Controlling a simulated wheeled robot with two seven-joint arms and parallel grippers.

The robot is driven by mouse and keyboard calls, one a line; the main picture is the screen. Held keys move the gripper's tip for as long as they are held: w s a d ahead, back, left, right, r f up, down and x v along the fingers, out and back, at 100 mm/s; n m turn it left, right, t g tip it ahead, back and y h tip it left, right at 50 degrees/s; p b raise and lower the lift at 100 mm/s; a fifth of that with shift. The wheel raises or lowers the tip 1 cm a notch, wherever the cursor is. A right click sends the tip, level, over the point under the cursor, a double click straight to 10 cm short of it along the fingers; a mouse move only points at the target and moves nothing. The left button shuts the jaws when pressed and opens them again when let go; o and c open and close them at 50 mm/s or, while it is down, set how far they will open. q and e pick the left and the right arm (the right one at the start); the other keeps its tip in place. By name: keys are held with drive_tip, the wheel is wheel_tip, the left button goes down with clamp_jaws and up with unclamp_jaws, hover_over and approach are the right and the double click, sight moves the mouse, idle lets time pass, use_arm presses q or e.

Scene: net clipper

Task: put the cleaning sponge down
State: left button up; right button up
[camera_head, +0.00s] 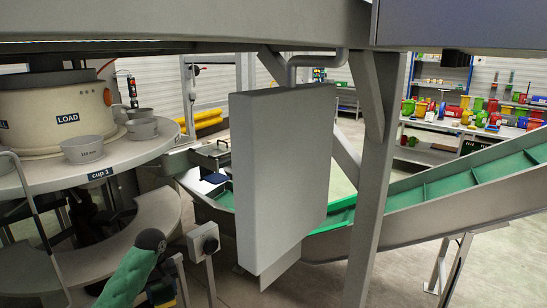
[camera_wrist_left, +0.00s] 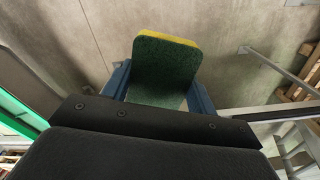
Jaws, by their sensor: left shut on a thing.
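The cleaning sponge (camera_wrist_left: 166,62) shows in the left wrist view as an upright-looking dark green pad with a yellow layer along its far edge. My left gripper (camera_wrist_left: 158,88) is shut on it, with one blue finger on each side. The sponge's lower part sits between the fingers, and bare concrete floor shows beyond it. In the head view my green-covered left arm is at the bottom left; the sponge cannot be made out clearly there. My right gripper is in neither view.
A round table (camera_head: 120,157) with grey cups stands at the left. A large grey panel (camera_head: 283,165) and a post (camera_head: 372,190) fill the middle. A green conveyor (camera_head: 470,178) rises right. Wooden pallets (camera_wrist_left: 305,75) show in the wrist view.

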use_arm(q)
drive_tip(key=s+d+r+m, duration=0.2)
drive_tip(key=s+d+m, duration=0.1)
drive_tip(key=s+d, duration=0.3)
drive_tip(key=s+d+r+m, duration=0.2)
drive_tip(key=s+d, duration=0.4)
drive_tip(key=d, duration=0.4)
drive_tip(key=shift+s+d+m, duration=0.35)
drive_tip(key=shift+m, duration=0.45)
drive_tip(key=shift+f, duration=0.1)
